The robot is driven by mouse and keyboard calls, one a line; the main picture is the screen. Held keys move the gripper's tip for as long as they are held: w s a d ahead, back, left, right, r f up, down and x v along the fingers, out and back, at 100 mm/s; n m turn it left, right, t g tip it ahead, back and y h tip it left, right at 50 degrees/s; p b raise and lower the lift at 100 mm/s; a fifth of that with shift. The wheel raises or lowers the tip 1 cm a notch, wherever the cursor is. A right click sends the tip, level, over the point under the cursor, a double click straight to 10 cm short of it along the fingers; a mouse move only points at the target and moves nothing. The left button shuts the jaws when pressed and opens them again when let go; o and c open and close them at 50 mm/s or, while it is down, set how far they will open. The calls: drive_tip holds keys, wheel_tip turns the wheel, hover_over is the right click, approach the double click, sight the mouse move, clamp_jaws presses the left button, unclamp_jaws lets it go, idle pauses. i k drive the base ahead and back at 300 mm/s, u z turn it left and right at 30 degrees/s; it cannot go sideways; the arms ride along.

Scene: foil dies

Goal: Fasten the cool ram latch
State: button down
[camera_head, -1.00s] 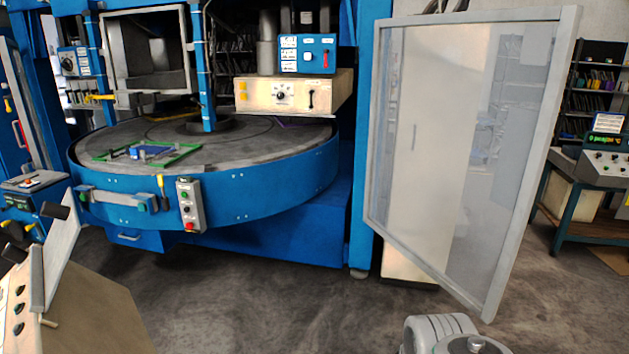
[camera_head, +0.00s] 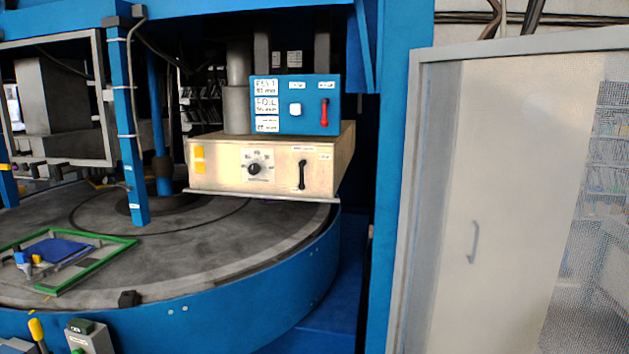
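A beige box (camera_head: 222,168) stands above the back right of the round table. Its front has a black dial (camera_head: 254,169) and a black upright latch handle (camera_head: 302,175) under a small label too small to read. On top of it sits a blue box (camera_head: 290,95) with a white button (camera_head: 295,109), several white labels and a red upright handle (camera_head: 325,112). I cannot tell from the labels which handle belongs to the cool ram. My gripper is out of view.
The round table (camera_head: 215,285) carries a green frame (camera_head: 100,238) with a blue plate (camera_head: 62,250). A blue post (camera_head: 129,130) stands left of the boxes. A grey-framed mesh panel (camera_head: 400,250) fills the right side. A control box (camera_head: 90,340) hangs at the table's front.

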sight(324, 123)
drive_tip(key=i, duration=1.75)
drive_tip(key=u, duration=2.25)
